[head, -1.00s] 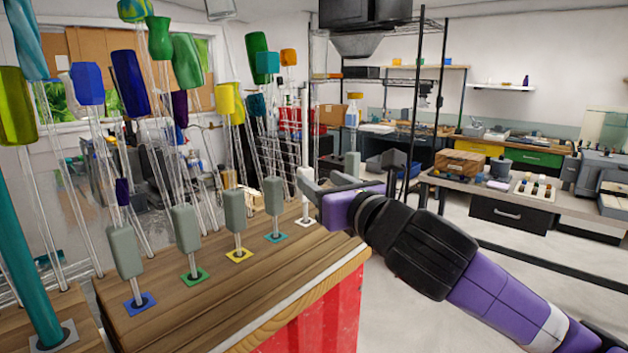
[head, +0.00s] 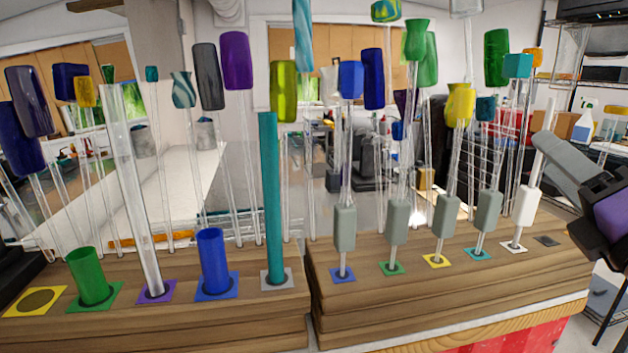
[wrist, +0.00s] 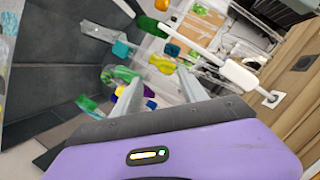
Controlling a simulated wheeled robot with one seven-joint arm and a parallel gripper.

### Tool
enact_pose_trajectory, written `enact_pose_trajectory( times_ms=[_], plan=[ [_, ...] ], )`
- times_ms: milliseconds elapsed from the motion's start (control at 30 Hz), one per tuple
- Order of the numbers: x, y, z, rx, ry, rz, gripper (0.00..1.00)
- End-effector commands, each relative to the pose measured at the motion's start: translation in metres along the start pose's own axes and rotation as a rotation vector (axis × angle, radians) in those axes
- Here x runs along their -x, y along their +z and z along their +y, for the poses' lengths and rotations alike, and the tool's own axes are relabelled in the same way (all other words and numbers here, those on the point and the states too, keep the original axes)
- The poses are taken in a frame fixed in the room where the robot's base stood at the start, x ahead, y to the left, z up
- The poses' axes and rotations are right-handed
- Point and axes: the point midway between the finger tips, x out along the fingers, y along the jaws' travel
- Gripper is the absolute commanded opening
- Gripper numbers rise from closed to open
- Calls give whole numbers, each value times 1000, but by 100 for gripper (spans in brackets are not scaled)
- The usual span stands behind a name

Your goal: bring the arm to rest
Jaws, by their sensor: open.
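My gripper (head: 556,156) is at the right edge of the head view, close to the right side of the white-gripped rod (head: 527,205). In the wrist view its two fingers (wrist: 160,92) stand apart with nothing held between them. The white-gripped rod (wrist: 240,74) also shows there, to the right of the fingers. It stands upright in a white-marked hole of the wooden block (head: 395,310). In the head view I cannot tell whether the gripper touches it. Much of my arm is out of view.
Several grey-gripped rods (head: 344,228) stand in a row on the block. A teal rod (head: 271,195), a clear tube (head: 134,190), a blue cup (head: 213,260) and a green cup (head: 91,276) stand on the left block. Many colour-topped glass rods hang or stand behind.

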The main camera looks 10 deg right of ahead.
Motion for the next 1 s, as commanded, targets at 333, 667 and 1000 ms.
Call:
enact_pose_trajectory(
  times_ms=[333, 667, 1000],
  plan=[
    [16, 16, 42, -799, 280, -74, 50],
    [44, 6, 25, -1373, 419, -110, 50],
    [85, -40, -18, -1837, 445, -159, 50]
  ],
)
